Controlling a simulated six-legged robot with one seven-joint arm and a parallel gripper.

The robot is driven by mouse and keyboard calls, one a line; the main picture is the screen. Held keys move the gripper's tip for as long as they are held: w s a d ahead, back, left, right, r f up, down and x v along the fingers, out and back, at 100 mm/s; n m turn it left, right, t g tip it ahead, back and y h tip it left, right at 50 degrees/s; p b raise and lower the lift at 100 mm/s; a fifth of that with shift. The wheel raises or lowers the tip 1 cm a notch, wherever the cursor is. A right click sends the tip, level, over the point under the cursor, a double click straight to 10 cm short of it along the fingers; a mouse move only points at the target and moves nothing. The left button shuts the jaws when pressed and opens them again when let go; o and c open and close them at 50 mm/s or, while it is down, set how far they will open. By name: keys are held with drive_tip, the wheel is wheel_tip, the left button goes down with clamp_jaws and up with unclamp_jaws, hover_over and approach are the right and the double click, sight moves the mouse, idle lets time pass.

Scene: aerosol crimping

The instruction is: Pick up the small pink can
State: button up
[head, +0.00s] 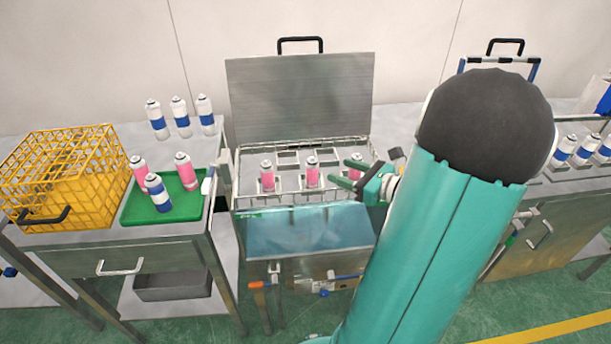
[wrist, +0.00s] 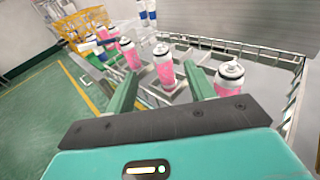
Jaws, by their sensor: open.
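Three small pink cans with white tops stand upright in a row in the metal machine basket: a left one (head: 267,178), a middle one (head: 313,176) and a right one (head: 356,168), partly hidden by my gripper. My gripper (head: 341,172) is open and empty, beside the right can, its green fingers pointing left. In the wrist view the middle can (wrist: 164,70) shows between my fingertips (wrist: 163,72), with the left can (wrist: 131,55) beyond the left finger. The right can (wrist: 229,80) is close, beside the right finger. I cannot tell whether anything touches.
A green tray (head: 165,215) holds two more pink cans and a blue-and-white can. A yellow crate (head: 65,175) stands left of it. Several blue-and-white cans stand behind and at far right. The basket's wire rim (head: 300,143) and raised metal lid (head: 300,95) bound the space.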

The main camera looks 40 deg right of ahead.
sight(308, 159)
drive_tip(key=x, duration=1.2)
drive_tip(key=shift+w+f, duration=0.25)
clamp_jaws()
